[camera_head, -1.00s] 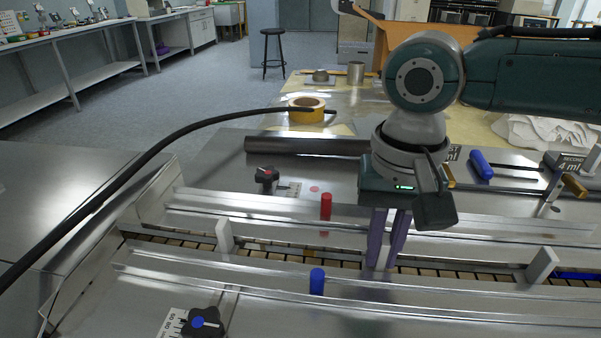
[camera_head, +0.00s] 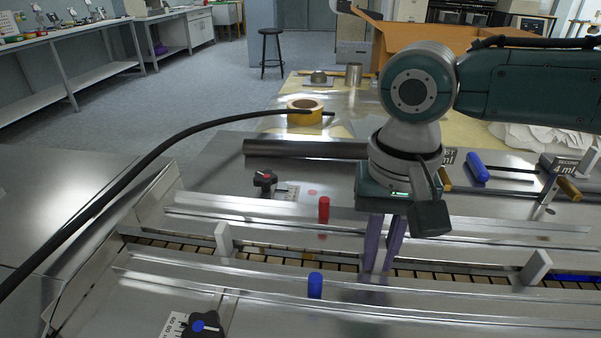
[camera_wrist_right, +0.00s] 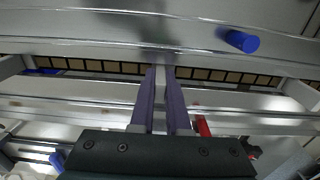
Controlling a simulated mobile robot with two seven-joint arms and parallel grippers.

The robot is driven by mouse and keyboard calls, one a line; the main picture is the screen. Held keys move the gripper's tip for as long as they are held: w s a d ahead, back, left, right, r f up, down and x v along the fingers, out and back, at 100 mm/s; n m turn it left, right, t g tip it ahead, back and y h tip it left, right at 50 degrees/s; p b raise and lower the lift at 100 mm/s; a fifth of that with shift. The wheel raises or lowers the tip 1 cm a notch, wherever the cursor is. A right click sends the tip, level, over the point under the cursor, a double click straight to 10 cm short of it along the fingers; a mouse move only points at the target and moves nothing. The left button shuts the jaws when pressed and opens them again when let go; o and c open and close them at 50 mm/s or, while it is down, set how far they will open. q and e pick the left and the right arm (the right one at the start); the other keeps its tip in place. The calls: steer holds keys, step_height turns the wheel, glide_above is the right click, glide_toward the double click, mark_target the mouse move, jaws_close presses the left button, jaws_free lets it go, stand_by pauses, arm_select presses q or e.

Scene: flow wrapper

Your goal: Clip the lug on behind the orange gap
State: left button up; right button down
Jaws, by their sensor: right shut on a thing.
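My right gripper (camera_head: 382,246) points down over the chain channel, its purple fingers shut on a pale grey lug. In the right wrist view the lug (camera_wrist_right: 159,100) stands between the fingers (camera_wrist_right: 161,95), its far end near the chain slats. Whether it touches the chain is unclear. The chain (camera_head: 300,258) has tan slats with dark gaps. One white lug (camera_head: 223,238) stands on it to the left of the gripper and another (camera_head: 536,267) to the right. I cannot clearly pick out the orange gap. My left gripper is not in view.
Metal guide rails (camera_head: 280,216) run along both sides of the channel. A red peg (camera_head: 324,209) stands behind it and a blue peg (camera_head: 315,285) in front. A black cable (camera_head: 150,160) arcs across the left. A tape roll (camera_head: 305,112) lies on the back table.

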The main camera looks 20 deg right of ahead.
steer(key=shift+f, duration=0.15)
steer(key=c, duration=0.8)
jaws_free()
step_height(320, 180, up, 10)
steer(key=shift+r+p, duration=0.1)
steer(key=shift+p, duration=1.05)
